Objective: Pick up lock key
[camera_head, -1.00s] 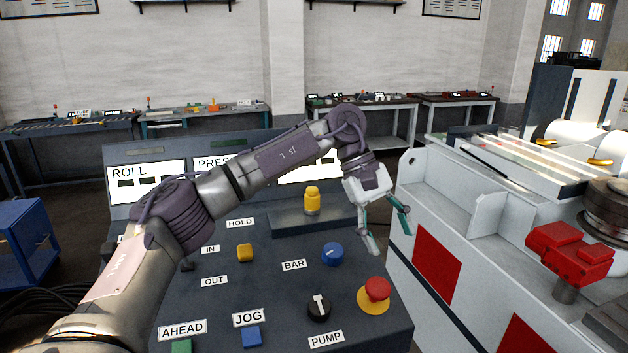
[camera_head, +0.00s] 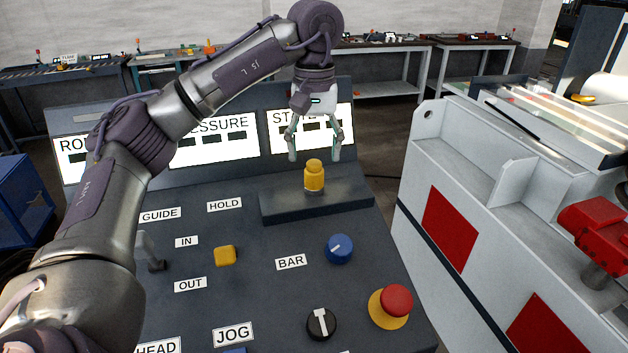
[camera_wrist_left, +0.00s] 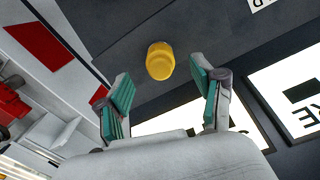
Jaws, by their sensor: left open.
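The lock key seems to be the yellow knobbed piece (camera_head: 314,176) standing upright on a raised dark block (camera_head: 345,203) on the control panel. My left gripper (camera_head: 315,156) is open and empty, pointing down just above and behind it in the head view. In the left wrist view the yellow piece (camera_wrist_left: 160,61) lies ahead of the gap between the two green-padded fingers (camera_wrist_left: 163,100), not touched by them. My right gripper is not in view.
The panel carries a blue knob (camera_head: 339,249), a black selector (camera_head: 321,323), a red mushroom button (camera_head: 396,300) and a yellow button (camera_head: 225,256). Lit displays (camera_head: 212,141) stand behind. The white machine (camera_head: 480,200) is close at right.

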